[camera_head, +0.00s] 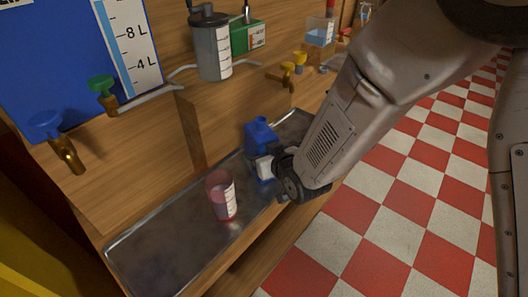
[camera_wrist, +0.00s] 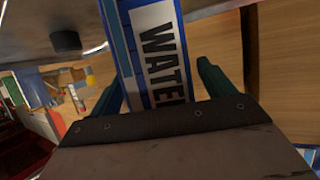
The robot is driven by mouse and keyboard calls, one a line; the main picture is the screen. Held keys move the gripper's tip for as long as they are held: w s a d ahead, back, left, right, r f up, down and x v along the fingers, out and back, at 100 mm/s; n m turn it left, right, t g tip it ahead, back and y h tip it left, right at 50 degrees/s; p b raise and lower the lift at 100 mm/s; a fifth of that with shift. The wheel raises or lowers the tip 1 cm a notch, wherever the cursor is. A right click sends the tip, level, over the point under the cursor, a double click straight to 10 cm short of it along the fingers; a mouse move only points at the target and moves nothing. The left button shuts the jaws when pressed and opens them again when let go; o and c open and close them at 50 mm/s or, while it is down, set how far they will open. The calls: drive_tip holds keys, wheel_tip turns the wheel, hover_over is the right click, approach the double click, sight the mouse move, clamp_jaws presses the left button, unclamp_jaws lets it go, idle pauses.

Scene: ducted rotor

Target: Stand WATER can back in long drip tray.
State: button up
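The WATER can (camera_head: 261,139) is blue with a white label and stands about upright at the far part of the long metal drip tray (camera_head: 150,262). In the wrist view the can (camera_wrist: 157,50) shows its WATER lettering between my two dark green fingers. My gripper (camera_head: 270,168) is at the can's near right side, low by the tray; in the wrist view my gripper (camera_wrist: 160,88) has a finger on each side of the can. Whether both fingers touch it is unclear. The can's base is partly hidden by my gripper and arm.
A reddish translucent cup (camera_head: 221,194) with a white scale stands in the tray, nearer than the can. Taps with blue (camera_head: 45,122), green (camera_head: 101,84) and yellow (camera_head: 288,67) knobs stick out of the wooden panel above. The near part of the tray is clear.

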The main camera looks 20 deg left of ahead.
drive_tip(key=shift+s+d, duration=0.1)
drive_tip(key=s+d+f+g+h, duration=0.1)
drive_tip(key=s+d+g+h, duration=0.2)
drive_tip(key=s+d, duration=0.3)
drive_tip(key=s+d+f+g+h, duration=0.1)
drive_tip(key=s+d+g+h, duration=0.2)
drive_tip(key=d, duration=0.6)
drive_tip(key=s+d+r+m+h, duration=0.1)
drive_tip(key=s+d+r+m, duration=0.2)
drive_tip(key=s+d+r, duration=0.2)
drive_tip(key=s+d+r+m+g+h, duration=0.1)
drive_tip(key=s+d+r+m, duration=0.2)
drive_tip(key=d+r, duration=0.6)
drive_tip(key=s+d+r+m+g+h, duration=0.1)
drive_tip(key=s+d+r+m, duration=0.2)
drive_tip(key=s+d+r, duration=0.5)
drive_tip(key=shift+d, duration=3.3)
